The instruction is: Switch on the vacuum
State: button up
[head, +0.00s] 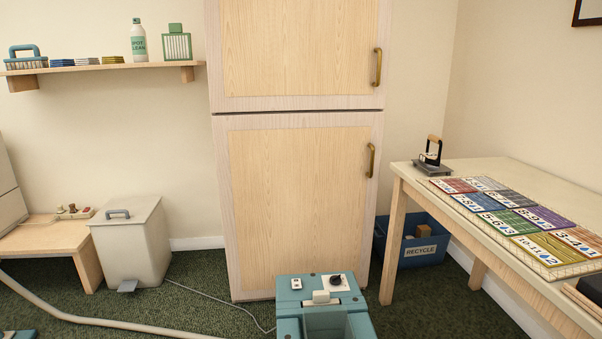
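A teal boxy machine (290,324), which looks like the vacuum, stands on the carpet at the bottom centre, in front of the tall cabinet. Its lower part is cut off by the frame. On its top are a small white switch plate (296,283) at the left, a dark round knob (336,280) on a white plate at the right, and a pale block (321,296) between them. The switch's position is too small to tell. A thin grey cord (225,301) runs left from near the machine towards the bin. My gripper is not in view.
A pale hose (75,314) lies across the carpet at the lower left. A white pedal bin (133,243) stands by a low wooden table (50,240). The cabinet (297,200) is shut. At right are a table (470,170) with coloured cards and a blue recycle bin (425,252).

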aim_at(296, 283)
jog(key=i+j, duration=0.45)
jog(key=i+j+z, duration=0.1)
jog(key=i+j, duration=0.4)
jog(key=j, duration=0.1)
